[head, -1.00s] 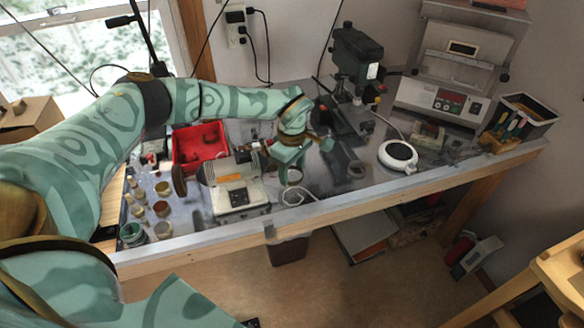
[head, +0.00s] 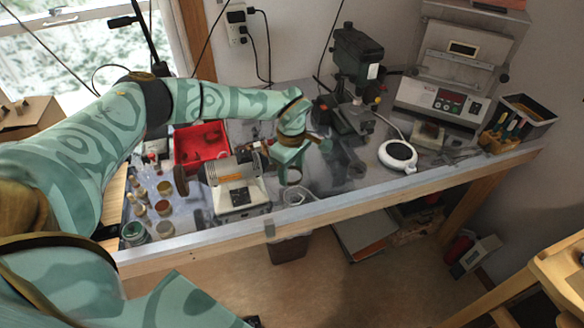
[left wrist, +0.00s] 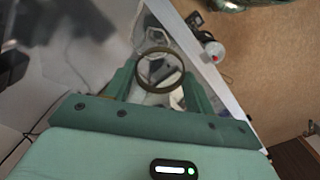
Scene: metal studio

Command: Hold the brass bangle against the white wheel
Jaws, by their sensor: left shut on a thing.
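My left gripper (head: 289,170) is over the bench, just right of the grey polishing machine (head: 236,186). The brass bangle (left wrist: 160,90) shows as a thin dull ring between its two fingers in the left wrist view, and the fingers are shut on it. In the head view the bangle is too small to make out. The machine has a dark brown wheel (head: 180,181) on its left end. I cannot clearly pick out a white wheel; the machine's right end is close to my gripper and partly hidden. I cannot tell whether the bangle touches anything. My right gripper is out of view.
A red tray (head: 200,142) lies behind the machine, and several small jars stand at its left. A drill press (head: 352,75) stands behind right of my gripper. A round white device (head: 397,155) with a cable lies farther right. The bench's front edge (head: 330,212) is near.

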